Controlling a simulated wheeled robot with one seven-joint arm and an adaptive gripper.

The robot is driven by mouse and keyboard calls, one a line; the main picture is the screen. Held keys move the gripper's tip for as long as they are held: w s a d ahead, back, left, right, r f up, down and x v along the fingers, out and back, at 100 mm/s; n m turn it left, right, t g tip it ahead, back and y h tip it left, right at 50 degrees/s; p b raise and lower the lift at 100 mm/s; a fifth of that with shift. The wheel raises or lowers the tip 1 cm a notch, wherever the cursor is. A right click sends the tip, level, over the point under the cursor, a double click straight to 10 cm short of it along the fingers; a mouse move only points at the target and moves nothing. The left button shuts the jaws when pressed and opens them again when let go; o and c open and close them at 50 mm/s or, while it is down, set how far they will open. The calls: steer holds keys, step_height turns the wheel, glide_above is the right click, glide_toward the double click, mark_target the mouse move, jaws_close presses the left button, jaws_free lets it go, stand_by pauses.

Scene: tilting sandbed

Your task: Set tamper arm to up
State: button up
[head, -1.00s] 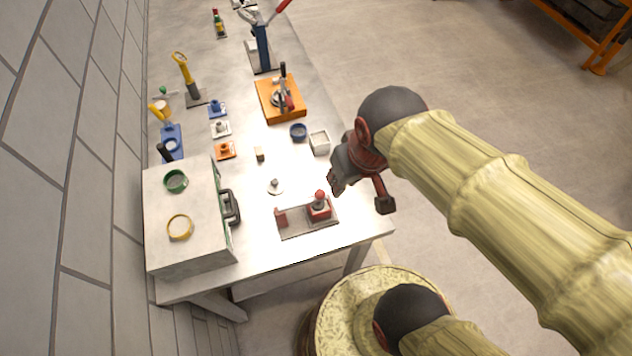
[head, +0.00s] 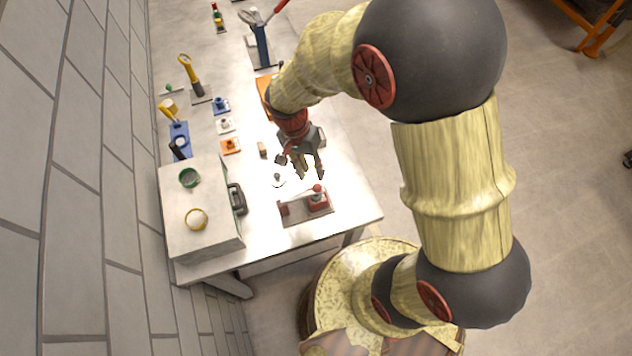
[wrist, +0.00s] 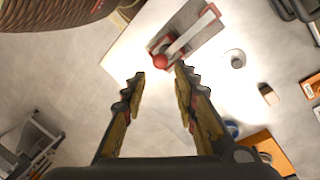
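A red device on a grey plate (head: 306,216) sits near the front edge of the table; I take it for the tamper. Its pale arm (wrist: 190,32) lies low across the plate from one red end to a red ball knob (head: 318,188) above a red block. The ball (wrist: 160,61) also shows in the wrist view, just beyond my fingertips. My gripper (head: 303,172) hangs above the table, behind the device and apart from it. In the wrist view my gripper (wrist: 161,75) is open, with nothing between its fingers.
A white box with a handle (head: 238,198) stands left of the device. A small round metal piece (head: 278,179) and a wooden block (head: 262,149) lie behind it. Several tools and blocks line the table's far left. The table to the device's right is clear.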

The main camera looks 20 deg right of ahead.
mark_target(316, 185)
steer(key=shift+x, duration=3.85)
steer(key=shift+c, duration=1)
jaws_close()
steer(key=shift+w, duration=0.1)
